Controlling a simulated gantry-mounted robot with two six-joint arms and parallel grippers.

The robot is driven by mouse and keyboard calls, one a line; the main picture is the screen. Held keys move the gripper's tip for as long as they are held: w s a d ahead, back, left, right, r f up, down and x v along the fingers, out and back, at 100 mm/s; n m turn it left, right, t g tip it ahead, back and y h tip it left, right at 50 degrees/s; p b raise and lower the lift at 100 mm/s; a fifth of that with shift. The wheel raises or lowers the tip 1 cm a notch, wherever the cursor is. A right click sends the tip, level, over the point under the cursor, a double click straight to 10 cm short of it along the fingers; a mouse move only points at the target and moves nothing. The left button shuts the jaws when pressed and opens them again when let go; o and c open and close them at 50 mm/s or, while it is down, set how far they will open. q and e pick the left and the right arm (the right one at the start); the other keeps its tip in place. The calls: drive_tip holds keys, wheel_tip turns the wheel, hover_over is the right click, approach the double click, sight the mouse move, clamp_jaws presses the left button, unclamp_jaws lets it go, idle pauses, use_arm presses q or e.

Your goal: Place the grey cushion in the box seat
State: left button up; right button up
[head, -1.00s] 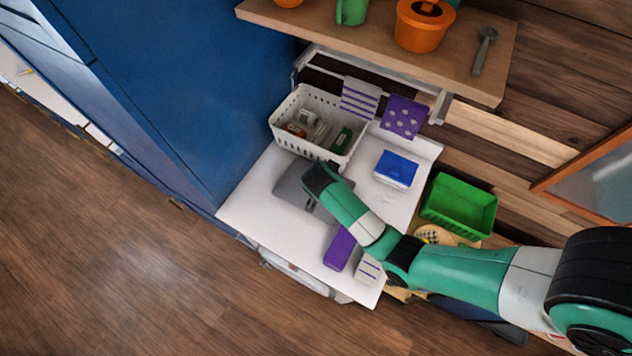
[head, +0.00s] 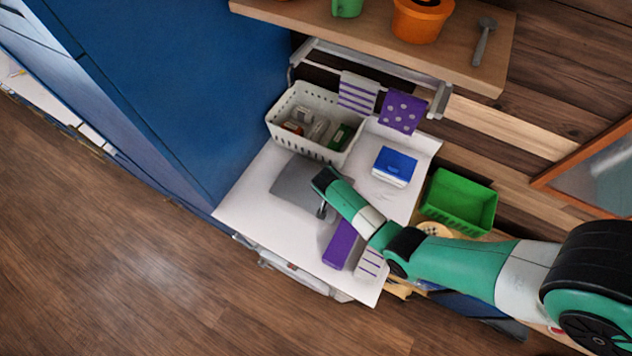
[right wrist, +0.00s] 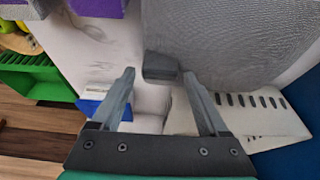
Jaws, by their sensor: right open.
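The grey cushion (head: 297,184) lies flat on the white worktop, in front of the white basket. In the right wrist view the cushion (right wrist: 235,40) fills the upper right, with a small darker grey block (right wrist: 160,66) at its edge. My right gripper (head: 322,210) is over the cushion's right side in the head view, partly hidden by its own arm. In the right wrist view the open gripper (right wrist: 159,76) has the darker block just beyond and between its fingertips; I cannot tell whether they touch. My left gripper is not in view. I cannot make out a box seat.
The worktop (head: 247,205) also bears the white basket (head: 283,138) with small items, a blue box (head: 395,166), a purple block (head: 340,245) and a striped cloth (head: 370,264). A green crate (head: 460,200) stands to the right. A shelf (head: 385,47) overhangs the back.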

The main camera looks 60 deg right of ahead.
drive_tip(key=x, duration=0.3)
drive_tip(key=shift+d+b, duration=0.1)
drive_tip(key=shift+b, duration=0.25)
drive_tip(key=shift+r, duration=0.1)
clamp_jaws()
